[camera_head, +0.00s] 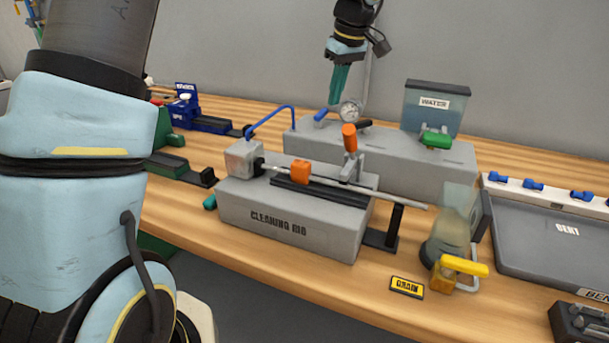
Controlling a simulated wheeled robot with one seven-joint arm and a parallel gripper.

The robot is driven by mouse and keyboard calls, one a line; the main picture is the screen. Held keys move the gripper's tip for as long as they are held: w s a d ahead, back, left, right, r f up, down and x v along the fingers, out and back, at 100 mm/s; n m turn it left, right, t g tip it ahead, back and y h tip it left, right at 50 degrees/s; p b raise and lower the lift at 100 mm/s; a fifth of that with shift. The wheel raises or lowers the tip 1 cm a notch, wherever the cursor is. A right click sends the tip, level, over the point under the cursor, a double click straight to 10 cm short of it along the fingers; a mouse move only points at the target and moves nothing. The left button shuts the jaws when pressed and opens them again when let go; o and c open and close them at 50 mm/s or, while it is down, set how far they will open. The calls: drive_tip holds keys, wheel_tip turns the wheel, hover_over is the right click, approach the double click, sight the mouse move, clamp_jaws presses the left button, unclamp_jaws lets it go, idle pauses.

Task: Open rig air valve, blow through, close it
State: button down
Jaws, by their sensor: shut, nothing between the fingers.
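The cleaning rig (278,236) is a grey block labelled "CLEANING RIG" on the wooden bench, with a thin rod clamped along its top. Behind it is a grey box (415,150) with a round pressure gauge (350,110). A blue lever (320,115) sits left of the gauge and a blue hose (272,112) arches to the rig's left block. I cannot tell for sure that the blue lever is the air valve, or whether it is open. My gripper (337,100) points down with teal fingers together, empty, just above and left of the gauge; contact with the lever cannot be told.
An orange-handled clamp (350,138) stands up on the rig. A water tank (436,105) with a green handle (436,140) is at back right. A flask (449,225) and yellow drain valve (462,270) stand at front right. A grey tray (545,270) lies far right.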

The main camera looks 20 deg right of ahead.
sight(330, 122)
drive_tip(key=shift+s+b+x, duration=0.2)
drive_tip(key=shift+b+x, duration=0.55)
drive_tip(key=shift+x, duration=0.25)
drive_tip(key=shift+s+b+x, duration=0.25)
drive_tip(key=shift+b+x, duration=0.5)
drive_tip(key=shift+x, duration=0.25)
drive_tip(key=shift+w+f, duration=0.1)
